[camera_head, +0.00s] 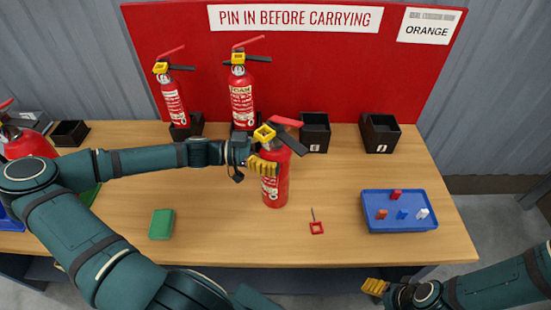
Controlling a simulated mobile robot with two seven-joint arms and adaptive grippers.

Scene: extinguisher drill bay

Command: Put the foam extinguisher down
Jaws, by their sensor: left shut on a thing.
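My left gripper (262,166) is shut on a red extinguisher (275,191) with a black and red lever and a yellow part on top. It is upright over the middle of the table. I cannot tell whether its base touches the wood. Its label is partly hidden by the yellow fingers, so I cannot read its kind. Another red extinguisher, with a label that seems to read foam (241,100), stands at the back. My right gripper (375,287) is low at the right, off the table's front edge; its opening is unclear.
A third extinguisher (173,97) stands back left. Black holders (314,133) (380,134) stand empty along the back. A red-ringed pin (317,227), green block (161,224) and blue tray (374,222) with coloured pieces lie in front. Bare wood surrounds the held extinguisher.

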